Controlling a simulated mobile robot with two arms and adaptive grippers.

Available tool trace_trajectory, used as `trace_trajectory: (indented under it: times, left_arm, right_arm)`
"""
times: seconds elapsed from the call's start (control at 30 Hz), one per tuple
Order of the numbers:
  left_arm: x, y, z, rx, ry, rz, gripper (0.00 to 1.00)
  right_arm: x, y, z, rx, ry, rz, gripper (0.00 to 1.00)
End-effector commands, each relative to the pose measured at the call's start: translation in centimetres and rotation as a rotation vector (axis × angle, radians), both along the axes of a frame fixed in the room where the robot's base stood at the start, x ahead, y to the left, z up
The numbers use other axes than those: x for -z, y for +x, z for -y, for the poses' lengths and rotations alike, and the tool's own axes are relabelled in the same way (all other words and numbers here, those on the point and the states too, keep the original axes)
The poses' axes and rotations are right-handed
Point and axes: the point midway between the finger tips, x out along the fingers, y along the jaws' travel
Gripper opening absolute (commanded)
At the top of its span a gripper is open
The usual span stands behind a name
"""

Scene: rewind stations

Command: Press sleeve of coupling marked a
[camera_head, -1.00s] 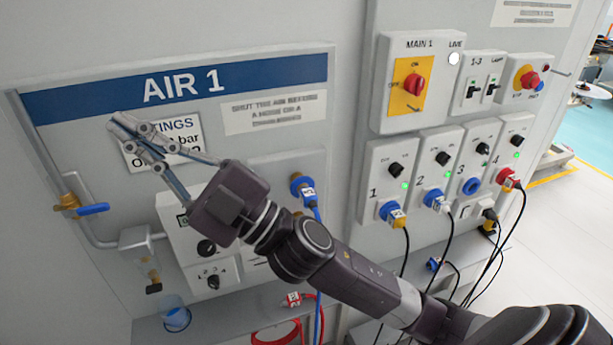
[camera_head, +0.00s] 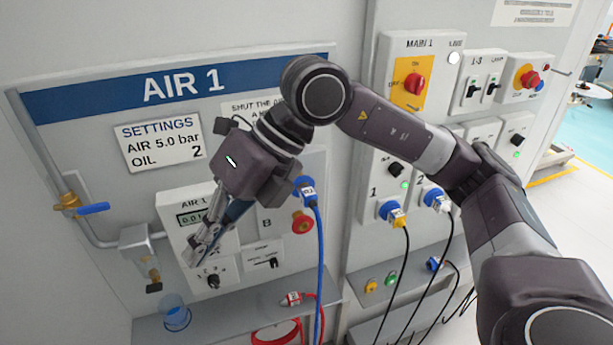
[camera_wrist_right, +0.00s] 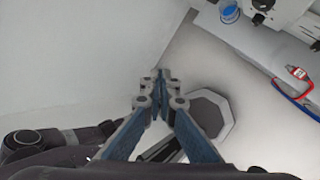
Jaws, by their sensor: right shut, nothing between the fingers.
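A blue coupling (camera_head: 304,188) with a white tag sits on the AIR 1 panel, and a blue hose (camera_head: 319,260) hangs from it. I cannot read a letter a beside it. A red round fitting (camera_head: 302,222) without a hose is below it, near the letter B. My right gripper (camera_head: 191,257) is shut and empty, pointing down and left in front of the gauge box (camera_head: 172,204), left of the coupling. Its wrist hides part of the panel. The shut fingers also show in the right wrist view (camera_wrist_right: 160,76). My left gripper is out of view.
A shelf (camera_head: 235,310) below holds a blue cup (camera_head: 176,316) and a red hose (camera_head: 275,334) with a red plug (camera_head: 292,299). A valve with a blue lever (camera_head: 92,209) is at left. The MAIN 1 panel (camera_head: 430,60) and its plugged cables are at right.

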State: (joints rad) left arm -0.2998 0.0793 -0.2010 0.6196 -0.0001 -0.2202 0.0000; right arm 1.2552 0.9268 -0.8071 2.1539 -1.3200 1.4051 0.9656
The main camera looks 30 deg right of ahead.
Motion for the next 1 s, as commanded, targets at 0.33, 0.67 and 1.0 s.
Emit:
trace_trajectory:
  times: [0.33,0.67,1.0]
  left_arm:
    - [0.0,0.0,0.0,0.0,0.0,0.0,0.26]
    - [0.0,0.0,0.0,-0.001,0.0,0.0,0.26]
    - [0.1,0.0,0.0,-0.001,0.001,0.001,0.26]
  right_arm:
    - [-2.4,4.0,17.4,0.425,-0.504,0.076,0.0]
    - [-4.4,3.5,23.0,0.589,-0.632,0.076,0.0]
    - [-4.2,3.5,23.0,0.586,-0.632,0.074,0.0]
